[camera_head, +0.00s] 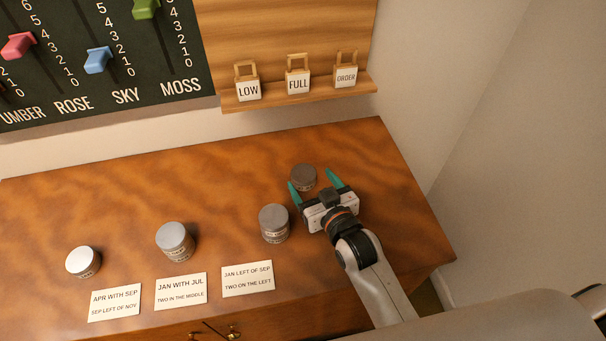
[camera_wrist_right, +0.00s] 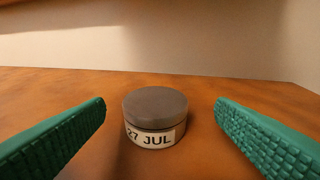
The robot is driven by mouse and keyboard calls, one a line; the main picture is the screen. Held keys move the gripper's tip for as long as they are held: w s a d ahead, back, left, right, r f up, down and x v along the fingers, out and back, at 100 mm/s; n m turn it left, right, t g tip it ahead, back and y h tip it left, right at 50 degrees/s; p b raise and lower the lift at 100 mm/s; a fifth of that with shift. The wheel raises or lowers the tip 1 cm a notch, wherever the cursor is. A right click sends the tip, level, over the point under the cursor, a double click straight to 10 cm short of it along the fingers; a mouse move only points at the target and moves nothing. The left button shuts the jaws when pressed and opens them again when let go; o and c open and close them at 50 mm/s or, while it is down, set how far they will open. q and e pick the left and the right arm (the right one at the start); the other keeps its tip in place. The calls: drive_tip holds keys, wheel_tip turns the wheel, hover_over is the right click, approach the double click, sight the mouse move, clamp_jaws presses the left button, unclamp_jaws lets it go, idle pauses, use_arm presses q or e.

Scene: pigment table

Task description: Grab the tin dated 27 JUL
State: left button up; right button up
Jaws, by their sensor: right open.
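The tin dated 27 JUL (camera_wrist_right: 155,112) stands upright on the table in the right wrist view, its label facing the camera. In the head view this tin (camera_head: 303,177) is the one farthest back and right. My right gripper (camera_head: 314,180) is open, with its teal fingers pointing toward the tin. In the wrist view the right gripper's fingers (camera_wrist_right: 160,108) stand to either side of the tin, with a gap on both sides. The gripper holds nothing. My left gripper is not in view.
Clue cards (camera_head: 181,291) lie in front. A shelf with tags (camera_head: 298,82) hangs behind.

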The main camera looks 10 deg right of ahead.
sight(301, 170)
drive_tip(key=shift+w+a+f, duration=0.1)
drive_tip(key=shift+w+f, duration=0.05)
drive_tip(key=shift+w, duration=0.6)
drive_tip(key=x, duration=0.4)
drive_tip(key=shift+a+f+p, duration=0.3)
drive_tip(key=shift+w+f, duration=0.1)
drive_tip(key=shift+w, duration=0.2)
drive_tip(key=shift+c, duration=0.4)
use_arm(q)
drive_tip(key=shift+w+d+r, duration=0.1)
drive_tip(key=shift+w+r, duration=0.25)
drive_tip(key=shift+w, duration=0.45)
use_arm(e)
drive_tip(key=c, duration=1)
